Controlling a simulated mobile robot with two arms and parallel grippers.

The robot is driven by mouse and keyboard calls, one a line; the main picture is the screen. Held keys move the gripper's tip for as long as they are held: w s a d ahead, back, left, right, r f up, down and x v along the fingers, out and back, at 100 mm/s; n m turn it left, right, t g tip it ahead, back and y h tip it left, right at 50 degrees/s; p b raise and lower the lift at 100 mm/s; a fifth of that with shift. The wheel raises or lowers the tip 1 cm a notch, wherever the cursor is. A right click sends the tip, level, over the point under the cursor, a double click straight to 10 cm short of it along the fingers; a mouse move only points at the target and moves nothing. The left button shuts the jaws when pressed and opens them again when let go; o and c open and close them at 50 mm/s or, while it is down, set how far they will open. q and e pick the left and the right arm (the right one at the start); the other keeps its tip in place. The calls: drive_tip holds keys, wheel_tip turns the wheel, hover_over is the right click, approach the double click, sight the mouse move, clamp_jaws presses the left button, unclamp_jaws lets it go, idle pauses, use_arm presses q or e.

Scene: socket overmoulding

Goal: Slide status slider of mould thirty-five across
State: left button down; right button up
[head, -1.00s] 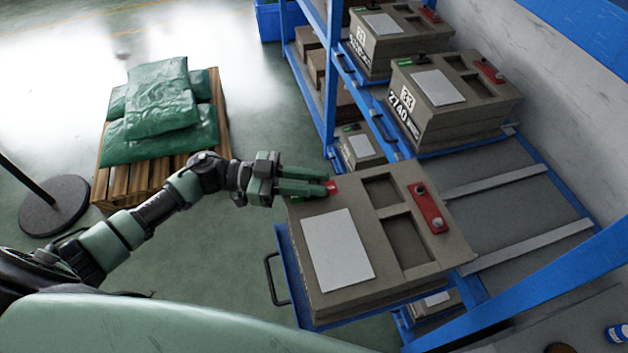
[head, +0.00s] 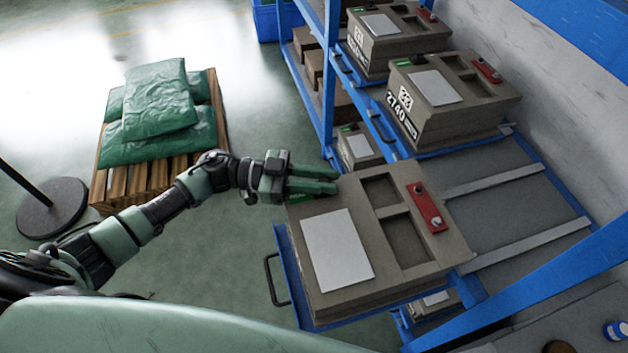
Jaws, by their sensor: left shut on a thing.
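The pulled-out mould (head: 375,222) is a grey-brown block with a white sheet (head: 337,250) on top. Its number does not show from here. My left gripper (head: 335,181) is over the mould's far left corner, fingers pointing right. It is shut on the status slider, which the fingers hide. A small green patch (head: 294,199) shows beside the fingers at the mould's left edge; no red shows at the fingertips. My right gripper is not in view.
The mould sits on a blue pull-out shelf (head: 290,272) with a dark handle. Other moulds (head: 455,107) stand behind on the blue rack. A pallet (head: 160,160) with green sacks and a post base (head: 52,207) stand at left.

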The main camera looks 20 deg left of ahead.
use_arm(q)
drive_tip(key=c, duration=1.3)
unclamp_jaws()
drive_tip(key=shift+w+d, duration=0.1)
drive_tip(key=shift+d, duration=0.05)
drive_tip(key=s+a+b, duration=0.1)
drive_tip(key=a+b, duration=0.2)
drive_tip(key=a, duration=0.4)
drive_tip(key=shift+s+a, duration=0.25)
drive_tip(key=shift+a, duration=0.15)
